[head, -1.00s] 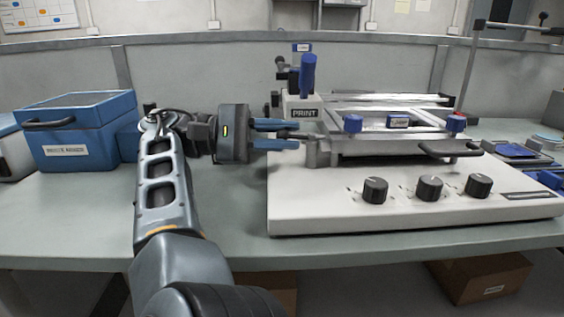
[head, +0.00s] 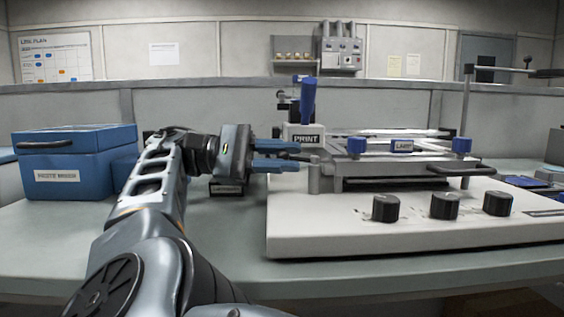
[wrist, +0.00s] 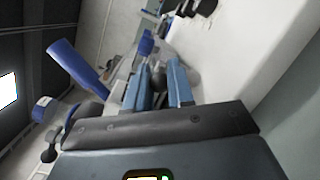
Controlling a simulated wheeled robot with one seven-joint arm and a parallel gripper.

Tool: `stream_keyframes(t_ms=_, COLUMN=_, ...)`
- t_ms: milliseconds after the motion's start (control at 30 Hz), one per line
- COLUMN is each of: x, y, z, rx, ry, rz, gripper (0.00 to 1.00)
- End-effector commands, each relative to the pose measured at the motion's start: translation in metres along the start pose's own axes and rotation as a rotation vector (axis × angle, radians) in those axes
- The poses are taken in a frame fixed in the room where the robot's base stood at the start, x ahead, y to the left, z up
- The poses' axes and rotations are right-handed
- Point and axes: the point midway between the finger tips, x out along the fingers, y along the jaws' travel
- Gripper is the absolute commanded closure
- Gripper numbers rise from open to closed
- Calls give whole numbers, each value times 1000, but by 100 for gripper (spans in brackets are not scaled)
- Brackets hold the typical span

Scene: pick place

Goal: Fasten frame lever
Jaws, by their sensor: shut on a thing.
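The frame lever shows in the wrist view as a dark round knob (wrist: 158,83) between my fingers. My gripper (head: 297,156) has two blue fingers pointing right at the left front corner of the printer's frame (head: 400,157); it also shows in the wrist view (wrist: 160,68). It is shut on the lever's knob. A short metal post (head: 314,177) stands just right of and below the fingertips. The rest of the lever is mostly hidden by the fingers, so its exact angle is unclear.
The white printer base (head: 330,230) carries black dials (head: 385,208). A blue upright handle (head: 308,98) rises behind the fingertips. A blue box (head: 75,160) stands at left, with a small dark block (head: 227,187) under my gripper.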

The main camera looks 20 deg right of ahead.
Motion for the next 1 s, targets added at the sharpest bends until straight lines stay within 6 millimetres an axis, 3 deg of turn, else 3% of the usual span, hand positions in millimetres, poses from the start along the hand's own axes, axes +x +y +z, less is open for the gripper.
stream_keyframes(t_ms=200, x=2, y=-1, z=-2, rx=-3, ry=-3, rz=-4, gripper=100)
stream_keyframes(t_ms=233, x=2, y=-1, z=-2, rx=-3, ry=-3, rz=-4, gripper=77)
stream_keyframes(t_ms=467, x=1, y=-1, z=-1, rx=-1, ry=-2, rz=-2, gripper=55)
stream_keyframes(t_ms=1000, x=0, y=2, z=1, rx=1, ry=3, rz=5, gripper=55)
